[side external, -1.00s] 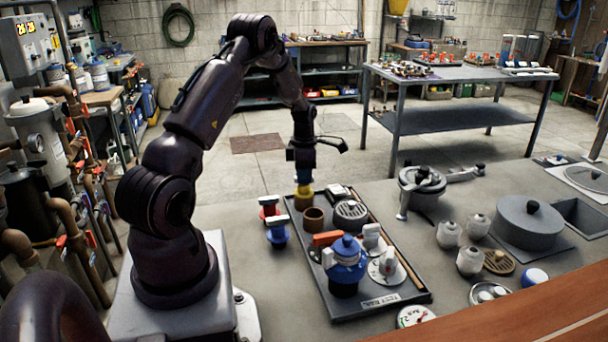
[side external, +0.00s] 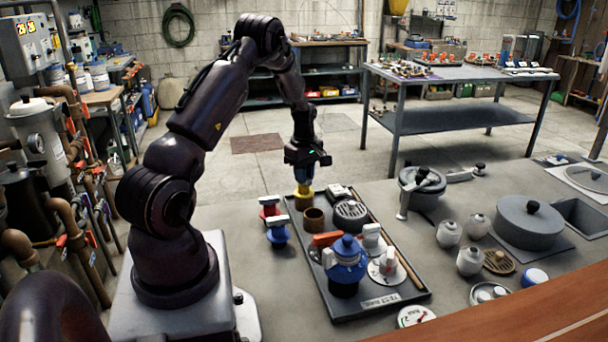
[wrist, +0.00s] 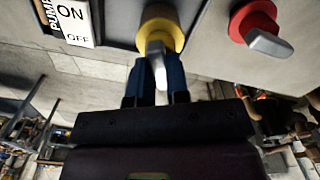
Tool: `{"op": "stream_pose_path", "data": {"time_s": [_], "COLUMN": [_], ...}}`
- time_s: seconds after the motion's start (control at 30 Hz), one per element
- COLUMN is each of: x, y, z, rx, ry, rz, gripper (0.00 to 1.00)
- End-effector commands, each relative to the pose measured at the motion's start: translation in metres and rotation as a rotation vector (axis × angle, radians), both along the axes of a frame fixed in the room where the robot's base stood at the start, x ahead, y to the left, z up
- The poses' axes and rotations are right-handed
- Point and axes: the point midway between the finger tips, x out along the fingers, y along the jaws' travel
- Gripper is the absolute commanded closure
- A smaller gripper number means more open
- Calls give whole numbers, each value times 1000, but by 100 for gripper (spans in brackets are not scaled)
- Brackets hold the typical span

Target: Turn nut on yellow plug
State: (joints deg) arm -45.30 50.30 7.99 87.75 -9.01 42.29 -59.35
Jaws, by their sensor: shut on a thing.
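The yellow plug (side external: 304,191) stands at the far left corner of the dark tray on the bench. In the wrist view the yellow plug (wrist: 161,35) shows its round yellow rim, with a light grey nut handle (wrist: 157,62) sticking out. My gripper (side external: 304,178) points straight down over the plug. In the wrist view the blue fingers of my gripper (wrist: 158,75) are closed on the grey nut handle, one on each side. In the side view the fingers and plug overlap, so the grip itself is hidden there.
A red plug (wrist: 255,22) with a grey handle stands beside the yellow one. A blue plug (side external: 277,233) stands nearby. The tray (side external: 378,305) also holds a brown cup (side external: 313,221), a round grate (side external: 351,213) and a large blue-topped valve (side external: 346,262). An ON/OFF switch (wrist: 72,20) is close by.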

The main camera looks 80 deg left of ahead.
Motion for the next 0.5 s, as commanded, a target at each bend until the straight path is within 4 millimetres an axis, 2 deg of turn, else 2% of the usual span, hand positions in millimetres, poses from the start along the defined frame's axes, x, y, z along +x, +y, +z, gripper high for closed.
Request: {"op": "stream_pose_path", "data": {"time_s": [0.5], "x": [-1], "y": [0], "z": [0], "rx": [2], "ry": [2], "rz": [-491], "gripper": [100]}}
